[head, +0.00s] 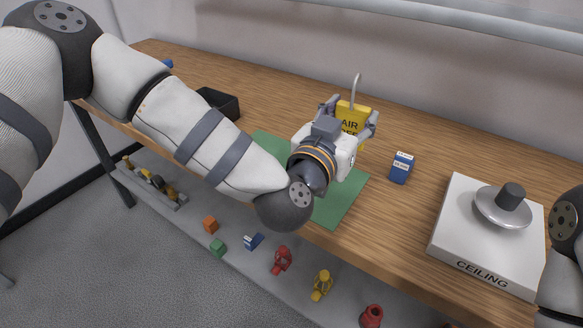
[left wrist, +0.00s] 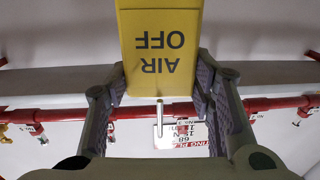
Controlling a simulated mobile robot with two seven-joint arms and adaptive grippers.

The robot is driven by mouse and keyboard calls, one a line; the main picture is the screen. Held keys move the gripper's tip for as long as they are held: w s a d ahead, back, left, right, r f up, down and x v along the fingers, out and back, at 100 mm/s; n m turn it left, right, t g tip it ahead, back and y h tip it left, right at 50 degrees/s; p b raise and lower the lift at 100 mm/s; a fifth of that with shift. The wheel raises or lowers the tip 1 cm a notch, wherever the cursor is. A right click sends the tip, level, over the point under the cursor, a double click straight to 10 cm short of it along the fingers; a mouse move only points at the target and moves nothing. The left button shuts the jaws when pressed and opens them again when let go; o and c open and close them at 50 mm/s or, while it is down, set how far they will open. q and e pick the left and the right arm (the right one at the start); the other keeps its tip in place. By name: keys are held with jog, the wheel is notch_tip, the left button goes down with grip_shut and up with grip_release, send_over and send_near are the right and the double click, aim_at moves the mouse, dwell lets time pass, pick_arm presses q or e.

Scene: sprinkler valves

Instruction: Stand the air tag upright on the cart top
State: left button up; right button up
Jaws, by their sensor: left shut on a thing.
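The yellow air tag (head: 351,110) reads "AIR OFF" and has a pale hook at its top. My left gripper (head: 347,117) is shut on it, one finger on each side. The tag looks about upright over the back part of the wooden top (head: 290,100); my gripper hides its lower part, so I cannot tell whether it touches the wood. In the left wrist view the tag (left wrist: 160,48) sits between the fingers (left wrist: 160,90), its lettering upside down. My right gripper is not in view.
A green mat (head: 338,203) lies under my left arm. A blue and white box (head: 401,168) stands right of the tag. A white "CEILING" block (head: 455,225) is farther right. A black tray (head: 222,102) is at left. Several small items lie on the lower shelf (head: 235,225).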

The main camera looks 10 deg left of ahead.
pick_arm(q)
jog(key=w+d+r+m+h, duration=0.1)
jog(key=w+d+r+h, duration=0.1)
jog(key=d+r, duration=0.4)
jog(key=shift+g+y, duration=0.3)
jog(key=s+a+f, duration=0.1)
jog(key=a, duration=0.1)
jog(key=s+a+f, duration=0.1)
jog(key=a+f, duration=0.1)
jog(key=a, duration=0.1)
jog(key=s+a+f, duration=0.1)
jog(key=a, duration=0.1)
jog(key=shift+a+f, duration=0.2)
jog(key=shift+f, duration=0.15)
jog(key=a+f, duration=0.1)
jog(key=f, duration=0.2)
jog(key=s+a+f+b, duration=0.1)
jog(key=f, duration=0.2)
jog(key=s+a+f, duration=0.1)
jog(key=a+f, duration=0.1)
jog(key=f, duration=0.1)
jog(key=shift+f+b, duration=0.25)
jog(key=shift+b, duration=0.05)
jog(key=shift+r, duration=0.25)
jog(key=o, duration=1.1)
jog(key=shift+f, duration=0.15)
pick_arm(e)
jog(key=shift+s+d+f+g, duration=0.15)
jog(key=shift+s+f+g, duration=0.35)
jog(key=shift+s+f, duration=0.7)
